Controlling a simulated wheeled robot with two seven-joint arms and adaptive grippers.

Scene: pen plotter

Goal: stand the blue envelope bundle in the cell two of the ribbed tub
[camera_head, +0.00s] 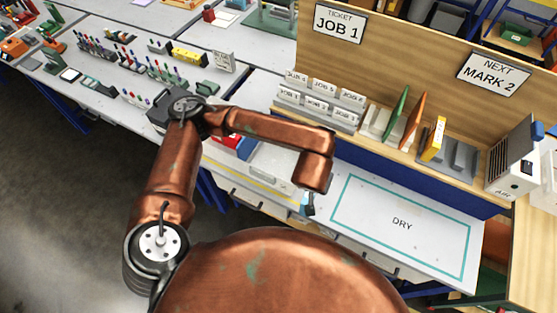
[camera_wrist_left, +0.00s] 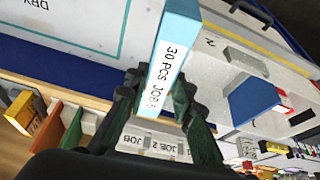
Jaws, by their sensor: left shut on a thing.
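The blue envelope bundle (camera_wrist_left: 175,45) is light blue with a white label reading "30 PCS JOB 5". My left gripper (camera_wrist_left: 160,95) is shut on it, with dark fingers on both sides. A grey slotted holder (camera_head: 462,158) with a yellow envelope stands on the shelf at right. A paler holder (camera_head: 372,122) beside it carries green and orange envelopes. I cannot tell which is the ribbed tub. My right gripper is not in view.
A white rack with JOB labels (camera_head: 318,112) stands left of the holders. A white box (camera_head: 512,165) stands at the shelf's right end. The DRY area (camera_head: 400,222) on the bench is clear. A blue and red item (camera_head: 235,146) lies behind my arm.

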